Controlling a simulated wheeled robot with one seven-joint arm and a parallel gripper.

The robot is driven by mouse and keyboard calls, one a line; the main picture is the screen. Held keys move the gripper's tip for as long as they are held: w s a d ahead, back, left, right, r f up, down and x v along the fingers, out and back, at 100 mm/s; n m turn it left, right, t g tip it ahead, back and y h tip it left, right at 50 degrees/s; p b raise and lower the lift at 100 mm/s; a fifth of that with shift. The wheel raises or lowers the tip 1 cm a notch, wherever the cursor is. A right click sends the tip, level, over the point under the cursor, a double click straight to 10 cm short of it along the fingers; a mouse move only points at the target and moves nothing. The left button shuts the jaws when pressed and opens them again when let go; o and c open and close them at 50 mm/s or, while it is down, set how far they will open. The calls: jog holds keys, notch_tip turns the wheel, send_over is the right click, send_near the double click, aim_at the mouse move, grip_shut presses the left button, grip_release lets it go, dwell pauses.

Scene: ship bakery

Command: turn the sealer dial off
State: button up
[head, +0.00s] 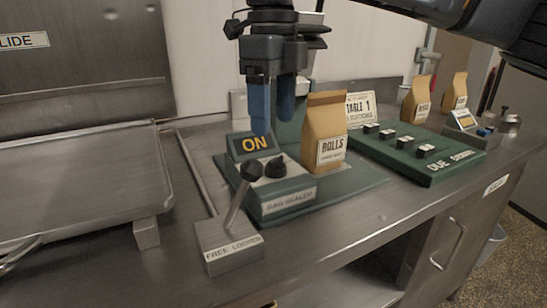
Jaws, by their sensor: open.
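The green bag sealer (287,201) stands on the steel counter, with the words BAG SEALER on its front. Its display (250,146) reads ON in yellow. A black dial (278,166) sits on its light top plate, partly hidden behind the black knob of a lever. My gripper (273,121) points down above and behind the dial, near the display. Its two blue fingers are apart with nothing between them. The gap from fingertips to dial is hard to judge.
The lever (237,205) leans up from a grey box (229,246) marked FREE LOCKED, close in front of the dial. A ROLLS paper bag (325,133) stands right of the dial. A green board (425,155) with several black blocks lies farther right.

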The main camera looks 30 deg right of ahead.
aim_at(274, 158)
notch_tip(274, 158, down, 8)
jog(key=shift+r, duration=0.1)
dwell(0.4)
jog(key=c, duration=1)
